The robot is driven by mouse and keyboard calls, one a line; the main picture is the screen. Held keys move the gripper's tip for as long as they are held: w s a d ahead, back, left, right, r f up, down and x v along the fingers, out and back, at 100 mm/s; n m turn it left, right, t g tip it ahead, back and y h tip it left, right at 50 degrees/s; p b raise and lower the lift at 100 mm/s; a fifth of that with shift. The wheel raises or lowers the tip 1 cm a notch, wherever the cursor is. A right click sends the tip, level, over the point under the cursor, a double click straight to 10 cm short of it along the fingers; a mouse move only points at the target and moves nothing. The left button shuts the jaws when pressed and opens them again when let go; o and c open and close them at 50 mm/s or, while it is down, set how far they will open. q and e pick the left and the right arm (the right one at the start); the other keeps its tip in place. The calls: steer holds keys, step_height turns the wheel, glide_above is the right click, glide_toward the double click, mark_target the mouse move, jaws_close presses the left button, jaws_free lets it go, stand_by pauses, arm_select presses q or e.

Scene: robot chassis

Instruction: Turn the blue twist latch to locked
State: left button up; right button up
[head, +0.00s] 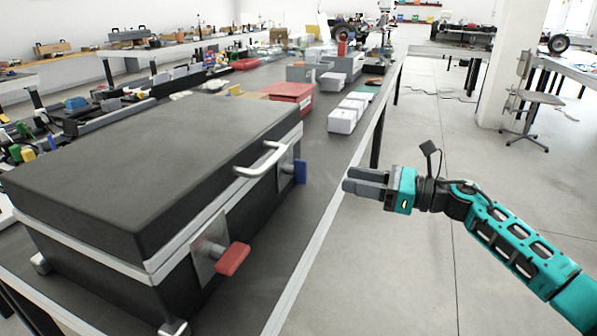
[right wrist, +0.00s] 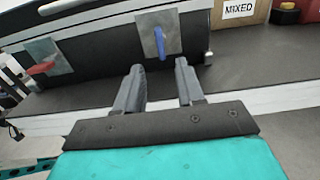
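A black case (head: 130,165) with a pale seam stands on the dark table. The blue twist latch (head: 300,172) is on the case's front, right of the pale handle (head: 262,160). Its lever looks upright on a metal plate, also in the right wrist view (right wrist: 160,43). A red latch (head: 233,259) sits nearer on the same face, its lever sticking out roughly level. My right gripper (head: 347,182) is right of the blue latch, apart from it and pointing at the case. In the right wrist view its fingers (right wrist: 159,68) are spread, with nothing between them. My left gripper is not in view.
The table's pale front edge (head: 335,205) runs below my right gripper. White boxes (head: 342,120) and a red box (head: 291,92) stand beyond the case. A box marked MIXED (right wrist: 240,12) is right of the case in the right wrist view.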

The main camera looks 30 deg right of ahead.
mark_target(301, 183)
steer(key=x, duration=1.2)
steer(key=shift+w+a, duration=0.1)
steer(key=shift+c, duration=0.2)
jaws_close()
